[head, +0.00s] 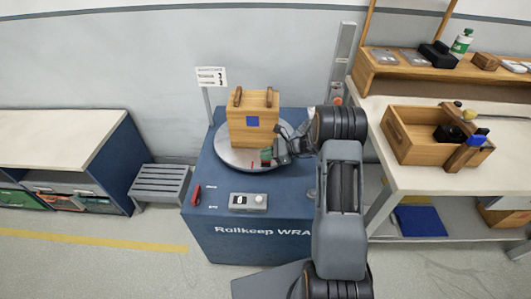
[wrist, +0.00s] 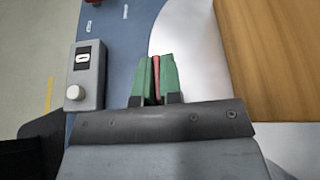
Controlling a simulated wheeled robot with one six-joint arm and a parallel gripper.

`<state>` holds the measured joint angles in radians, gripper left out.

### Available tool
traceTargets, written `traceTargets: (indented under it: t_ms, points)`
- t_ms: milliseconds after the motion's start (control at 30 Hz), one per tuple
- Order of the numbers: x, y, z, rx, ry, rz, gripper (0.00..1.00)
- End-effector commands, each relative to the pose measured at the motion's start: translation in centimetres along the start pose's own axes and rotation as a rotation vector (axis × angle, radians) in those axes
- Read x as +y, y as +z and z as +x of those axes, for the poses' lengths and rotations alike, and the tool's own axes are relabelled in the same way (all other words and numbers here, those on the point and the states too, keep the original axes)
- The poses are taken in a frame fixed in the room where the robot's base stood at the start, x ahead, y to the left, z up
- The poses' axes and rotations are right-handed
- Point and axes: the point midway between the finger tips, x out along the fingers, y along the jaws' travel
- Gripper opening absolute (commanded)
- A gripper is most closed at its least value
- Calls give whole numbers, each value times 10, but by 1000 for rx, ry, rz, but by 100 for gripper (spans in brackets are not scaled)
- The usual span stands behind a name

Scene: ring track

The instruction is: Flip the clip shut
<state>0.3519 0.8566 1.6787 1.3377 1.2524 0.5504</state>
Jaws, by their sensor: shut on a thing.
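A red clip (wrist: 156,66) stands upright between the green fingertips of my gripper (wrist: 155,80) in the wrist view. The fingers are closed against it from both sides, and its lower part is hidden by them. In the head view my gripper (head: 267,155) is low over the front right of the round grey turntable (head: 232,158). A small red piece (head: 252,165) shows beside the fingers at the turntable's front. The clip's hinge is too small to make out.
A wooden box (head: 254,127) with a blue square stands on the turntable, close behind my gripper. The blue wrapper base (head: 225,212) carries a control box (head: 248,202) with a knob and a red handle (head: 196,195). A workbench (head: 402,175) with a wooden crate (head: 410,149) stands at right.

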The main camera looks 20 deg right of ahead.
Motion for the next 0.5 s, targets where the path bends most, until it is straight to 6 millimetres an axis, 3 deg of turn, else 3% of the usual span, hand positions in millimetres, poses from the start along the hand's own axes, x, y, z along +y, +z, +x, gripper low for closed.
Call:
traceTargets:
  t_ms: [500]
  points:
    - [-5, 0, 0, -1, 38, 96, 0]
